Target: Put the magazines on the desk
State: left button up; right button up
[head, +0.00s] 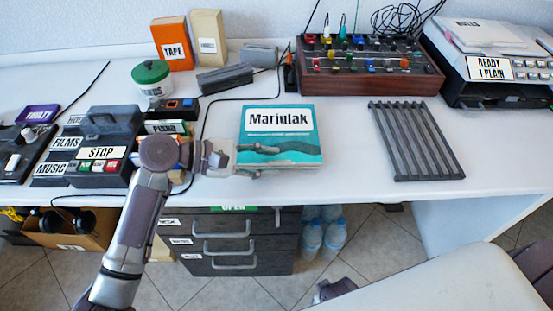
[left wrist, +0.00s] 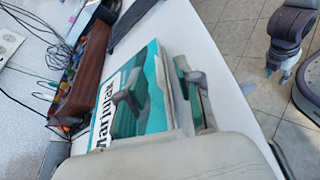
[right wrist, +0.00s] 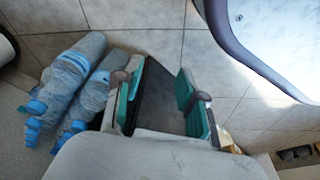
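A teal and white magazine labelled "Marjulak" (head: 290,120) lies flat on the white desk (head: 355,175) near its front edge, and looks like the top of a thick stack. It also shows in the left wrist view (left wrist: 155,105). My left gripper (head: 255,160) reaches in from the left at the stack's front left corner. Its fingers are spread, one over the cover and one beyond the front edge; contact is unclear. In the right wrist view my right gripper (right wrist: 160,75) is open and empty above the floor.
A black rack (head: 415,140) lies right of the magazine, with a wooden mixer (head: 370,75) behind it. Drawers (head: 235,243) and water bottles (head: 323,235) are below the desk. The desk right of the rack's front is clear.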

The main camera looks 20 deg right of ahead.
pick_arm(q)
jog(key=p+v, duration=0.1)
jog(key=v, duration=0.8)
jog(key=shift+a+r, duration=0.1)
jog(key=shift+a, duration=0.1)
pick_arm(e)
jog(key=s+f, duration=0.2)
jog(key=f, duration=0.1)
jog(key=shift+s+d, duration=0.15)
jog(key=shift+s, duration=0.15)
